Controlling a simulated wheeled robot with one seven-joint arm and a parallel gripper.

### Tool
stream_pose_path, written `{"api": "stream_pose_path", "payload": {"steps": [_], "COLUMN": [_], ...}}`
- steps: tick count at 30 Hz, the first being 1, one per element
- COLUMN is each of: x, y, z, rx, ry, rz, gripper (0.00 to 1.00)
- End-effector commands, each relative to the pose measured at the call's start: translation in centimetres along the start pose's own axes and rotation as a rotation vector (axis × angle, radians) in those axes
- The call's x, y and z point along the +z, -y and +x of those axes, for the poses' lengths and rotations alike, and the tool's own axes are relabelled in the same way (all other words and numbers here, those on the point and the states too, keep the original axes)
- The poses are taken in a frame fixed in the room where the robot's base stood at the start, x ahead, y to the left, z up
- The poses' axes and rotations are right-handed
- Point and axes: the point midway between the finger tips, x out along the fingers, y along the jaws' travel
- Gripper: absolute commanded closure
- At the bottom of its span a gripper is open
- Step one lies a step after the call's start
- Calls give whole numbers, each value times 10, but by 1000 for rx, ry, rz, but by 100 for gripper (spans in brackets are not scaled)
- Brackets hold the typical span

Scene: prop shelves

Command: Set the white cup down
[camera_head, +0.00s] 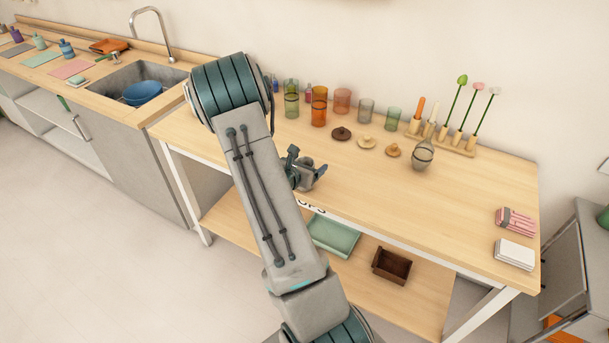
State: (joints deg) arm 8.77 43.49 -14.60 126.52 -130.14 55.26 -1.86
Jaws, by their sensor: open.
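No plainly white cup can be made out. A small pale grey, rounded vessel with dark bands (422,156) stands on the wooden table (440,205), right of the wooden lids; I cannot tell whether it is the white cup. My gripper (318,172) is over the table's front part, left of that vessel and well apart from it. Its jaws are open, and no object shows between them. My arm hides part of the table's left side and front edge.
Coloured glasses (319,106) and several lids (367,142) line the back. A wooden rack (441,138) holds tall sticks. Pink items (515,221) and a white stack (514,253) lie at the right end. The table's middle right is clear. A green tray (334,235) and brown box (391,265) sit below.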

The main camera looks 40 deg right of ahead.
Motion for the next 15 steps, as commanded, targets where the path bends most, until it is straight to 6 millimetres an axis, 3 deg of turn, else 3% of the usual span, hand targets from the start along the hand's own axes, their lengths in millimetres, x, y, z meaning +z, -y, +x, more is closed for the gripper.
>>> {"api": "stream_pose_path", "payload": {"steps": [1,7,9,15], "x": [0,0,0,1], "y": [0,0,0,0], "z": [0,0,0,0], "rx": [0,0,0,0], "ry": [0,0,1,1], "rz": [0,0,0,0], "gripper": [18,72,76,76]}}
